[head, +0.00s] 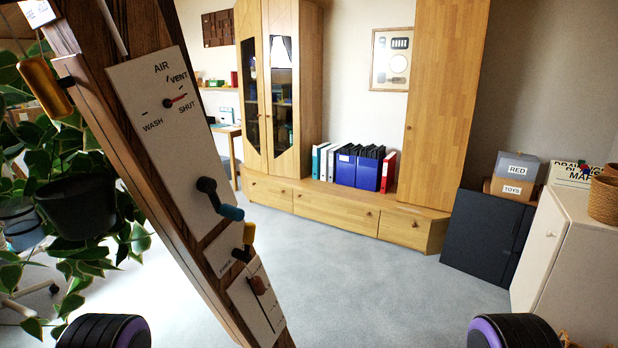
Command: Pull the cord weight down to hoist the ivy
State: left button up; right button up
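A brass-coloured cylinder (44,88), which looks like the cord weight, hangs at the upper left beside the slanted timber brace (190,205). A black peg on the brace is next to it; I cannot tell whether they touch. A pale cord (112,26) runs up past the top of the brace. The ivy (95,255) hangs at the left in a dark pot (78,205), partly behind the brace. Neither gripper is in view; only dark, purple-ringed parts of my arms show at the bottom edge.
The brace carries a dial panel (165,110) marked air, vent, shut and wash, a blue-handled crank (222,200), a brass-handled lever (247,238) and a lower panel (262,300). Grey floor (370,285) is clear right of the brace. A white cabinet (570,265) stands at right.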

aim_at(37, 75)
jog(key=u, duration=0.95)
jog(key=k, duration=1.3)
jog(key=u, duration=0.8)
jog(key=i, duration=1.3)
jog(key=z, duration=0.5)
